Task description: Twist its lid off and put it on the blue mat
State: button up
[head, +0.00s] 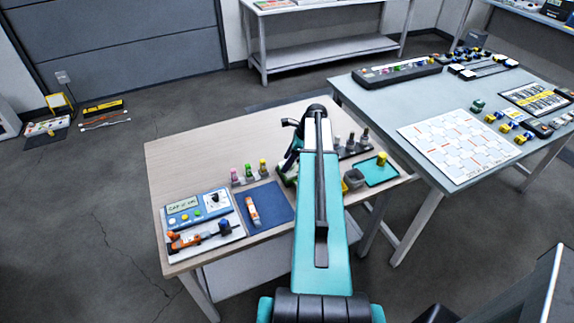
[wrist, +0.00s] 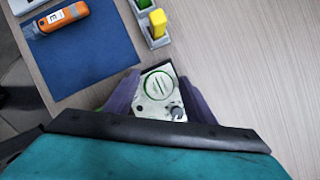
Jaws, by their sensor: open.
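A pale box-like device (wrist: 150,106) with a round, green-rimmed lid (wrist: 158,85) and a small grey knob (wrist: 177,112) sits low in the wrist view. My gripper (wrist: 157,95) is open, with a purple-grey finger on either side of the device; I cannot tell whether they touch it. My arm hides most of the device in the head view. The blue mat (head: 279,204) lies left of my arm on the wooden table; it also shows in the wrist view (wrist: 95,62). An orange and white tool (head: 252,210) lies on its left part.
A rack with pink, green and yellow tubes (head: 249,174) stands behind the mat. A blue panel (head: 198,208) is left of it. A teal mat (head: 368,173) with a yellow piece lies to the right. The mat's right part is bare.

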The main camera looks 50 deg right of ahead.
jog(key=c, duration=0.7)
jog(key=shift+c, duration=0.2)
jog(key=shift+n, duration=0.4)
jog(key=n+g+y+p, duration=0.1)
jog(key=n, duration=0.2)
jog(key=shift+w+d, duration=0.1)
jog(key=n+g, duration=0.1)
jog(key=n, duration=0.1)
jog(key=n+p, duration=0.1)
jog(key=n, duration=0.1)
jog(key=shift+g+y, duration=0.3)
jog(key=shift+g, duration=0.1)
jog(key=n+g, duration=0.1)
jog(key=n, duration=0.3)
jog(key=shift+p, duration=0.4)
jog(key=shift+n+g, duration=1)
jog(key=shift+n, duration=1)
